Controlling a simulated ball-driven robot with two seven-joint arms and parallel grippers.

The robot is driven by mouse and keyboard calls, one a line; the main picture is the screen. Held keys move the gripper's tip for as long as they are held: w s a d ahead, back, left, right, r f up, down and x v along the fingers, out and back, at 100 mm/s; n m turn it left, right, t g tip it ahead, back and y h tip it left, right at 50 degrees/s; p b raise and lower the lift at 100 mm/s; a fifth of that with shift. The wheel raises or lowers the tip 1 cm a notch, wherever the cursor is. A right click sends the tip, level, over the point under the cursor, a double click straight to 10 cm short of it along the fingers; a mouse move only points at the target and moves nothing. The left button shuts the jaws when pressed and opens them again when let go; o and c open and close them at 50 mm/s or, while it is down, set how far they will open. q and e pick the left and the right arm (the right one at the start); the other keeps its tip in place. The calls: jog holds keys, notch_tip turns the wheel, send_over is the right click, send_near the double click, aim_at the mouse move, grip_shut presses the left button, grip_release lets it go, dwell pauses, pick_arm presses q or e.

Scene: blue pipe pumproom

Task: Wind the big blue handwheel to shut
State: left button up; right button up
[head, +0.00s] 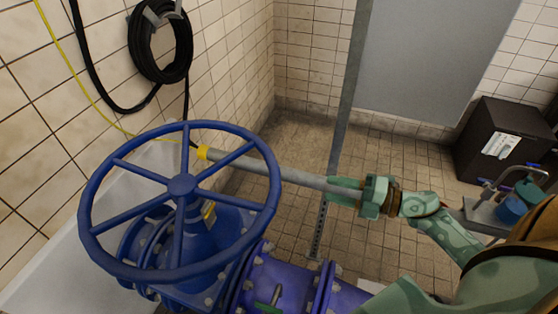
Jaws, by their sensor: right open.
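The big blue handwheel (182,185) is at the left of the head view, on top of a blue valve (160,245). It has a round rim, several spokes and a central hub, and no gripper touches it. My right gripper (333,191) is right of the wheel, apart from its rim, with its fingers pointing left towards it. The gripper is open, with the end of a grey rod (270,178) at its fingers. The rod runs left to a yellow collar (203,152) near the far side of the rim. Whether it touches the rim, I cannot tell. My left gripper is not in view.
A blue flanged pipe (285,282) runs right from the valve. A black hose coil (162,45) hangs on the tiled wall at left. A grey post (347,90) stands behind my gripper. A dark cabinet (500,140) stands far right. The floor (400,165) between is mostly clear.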

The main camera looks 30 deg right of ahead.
aim_at(274, 175)
jog(key=p+x, duration=0.1)
jog(key=x, duration=1.5)
jog(key=shift+w, duration=0.35)
jog(key=shift+r, duration=0.1)
grip_shut()
jog(key=shift+s, duration=0.1)
